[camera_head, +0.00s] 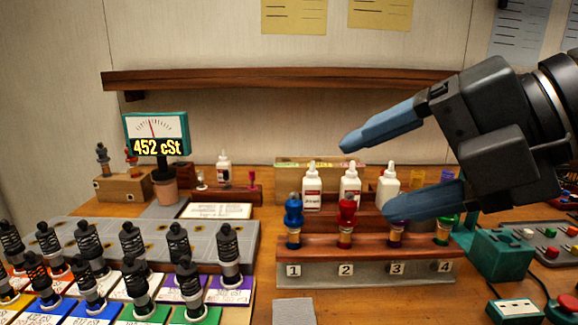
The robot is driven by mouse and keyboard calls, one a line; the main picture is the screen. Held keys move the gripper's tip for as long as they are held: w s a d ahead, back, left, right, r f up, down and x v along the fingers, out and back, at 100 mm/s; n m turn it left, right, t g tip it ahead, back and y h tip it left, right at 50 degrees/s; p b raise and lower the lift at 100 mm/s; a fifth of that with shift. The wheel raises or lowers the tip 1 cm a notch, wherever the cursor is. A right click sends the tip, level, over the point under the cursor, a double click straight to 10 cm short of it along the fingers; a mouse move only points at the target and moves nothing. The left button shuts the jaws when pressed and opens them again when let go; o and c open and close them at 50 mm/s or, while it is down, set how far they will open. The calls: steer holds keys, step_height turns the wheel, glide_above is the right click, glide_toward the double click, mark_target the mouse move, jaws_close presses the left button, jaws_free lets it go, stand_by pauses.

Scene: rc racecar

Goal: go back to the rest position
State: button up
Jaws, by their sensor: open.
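My gripper (372,172) reaches in from the right of the head view. Its two blue fingers are apart, with nothing between them. It appears in front of the rack (345,272) with slots numbered 1 to 4. The lower finger hides part of the rack's right side. The rack holds a blue-topped piece (293,212) at 1, a red-topped piece (346,212) at 2, a mostly hidden purple piece (396,232) at 3 and a green piece (443,232) at 4.
White bottles (350,184) stand behind the rack. A meter (156,134) reading 452 cSt stands at left. Several black spring shock absorbers (132,240) fill the left front. A teal block (500,252) and a button panel (550,250) are at right. A shelf (280,80) crosses the wall.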

step_height(320, 180, up, 2)
steer(key=w+a+m+t+y, duration=0.25)
steer(key=m+t+y, duration=0.25)
steer(key=m, duration=0.5)
steer(key=s+d+f+m+t+h+p, duration=0.1)
steer(key=s+d+f+m+t+h, duration=0.25)
steer(key=f+m+h, duration=0.45)
steer(key=s+d+f+m+t+h+p, duration=0.1)
steer(key=s+d+f+m+t+h, duration=0.3)
steer(key=f+m, duration=0.8)
steer(key=s+d+f+m+g+h, duration=0.1)
steer(key=s+d+f+g, duration=0.1)
steer(key=s, duration=1)
steer(key=s+d+f+g+h+p, duration=0.1)
steer(key=s+d+f, duration=0.4)
steer(key=s, duration=0.8)
steer(key=shift+f+m+g, duration=0.4)
steer(key=shift+f+g, duration=0.35)
steer(key=shift+f, duration=0.15)
